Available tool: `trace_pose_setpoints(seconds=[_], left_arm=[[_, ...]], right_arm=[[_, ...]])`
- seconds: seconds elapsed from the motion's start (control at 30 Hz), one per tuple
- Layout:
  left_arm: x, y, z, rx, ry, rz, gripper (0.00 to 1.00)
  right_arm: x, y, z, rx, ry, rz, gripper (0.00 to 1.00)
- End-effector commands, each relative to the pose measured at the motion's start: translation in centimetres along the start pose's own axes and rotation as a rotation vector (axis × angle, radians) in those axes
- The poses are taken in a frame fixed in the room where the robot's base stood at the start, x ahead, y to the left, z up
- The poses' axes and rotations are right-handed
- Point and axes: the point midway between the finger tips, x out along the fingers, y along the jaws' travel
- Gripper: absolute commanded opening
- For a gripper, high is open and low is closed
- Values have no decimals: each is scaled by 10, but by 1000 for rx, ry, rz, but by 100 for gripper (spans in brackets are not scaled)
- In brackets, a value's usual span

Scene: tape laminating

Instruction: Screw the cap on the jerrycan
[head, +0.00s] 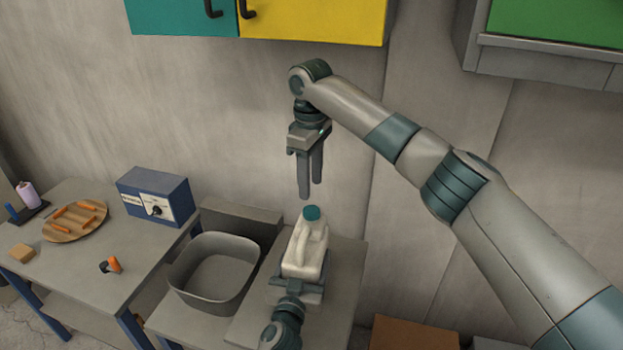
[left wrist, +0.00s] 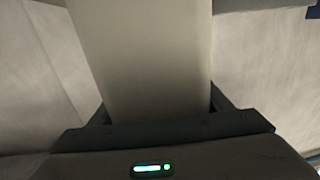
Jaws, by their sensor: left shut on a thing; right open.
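The white jerrycan (head: 303,258) stands upright on the table in the head view. The teal cap (head: 312,213) sits on top of its neck; how tight it is cannot be told. My left gripper (head: 297,284) is shut on the lower part of the jerrycan. In the left wrist view the pale jerrycan body (left wrist: 155,60) lies between the dark fingers of my left gripper (left wrist: 160,112). My right gripper (head: 310,188) points down just above the cap, with its fingers apart and empty. It does not appear to touch the cap.
A grey open bin (head: 190,293) stands left of the jerrycan. Farther left, a table (head: 62,258) carries a blue box (head: 157,196), a round wooden tray (head: 93,233) and small orange pieces. Yellow (head: 310,20) and green (head: 560,22) cabinets hang above.

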Motion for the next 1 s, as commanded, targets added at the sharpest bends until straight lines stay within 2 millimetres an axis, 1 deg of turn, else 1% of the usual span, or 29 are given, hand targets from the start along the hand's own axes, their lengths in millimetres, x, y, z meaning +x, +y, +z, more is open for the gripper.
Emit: trace_pose_setpoints(seconds=[0.1, 0.2, 0.67, 0.87, 1.0], left_arm=[[0, 0, 0, 0, 0, -1, 9], [0, 0, 0, 0, 0, -1, 9], [0, 0, 0, 1, 1, -1, 9], [0, 0, 0, 1, 1, -1, 9], [0, 0, 0, 1, 1, -1, 9]], right_arm=[[-2, 1, 2, -88, -1, -1, 43], [-2, 1, 2, -129, -2, -2, 43], [0, 1, 2, -145, -2, -4, 43], [10, 1, 2, -144, -3, -5, 43], [26, 0, 3, -144, -4, -5, 43]])
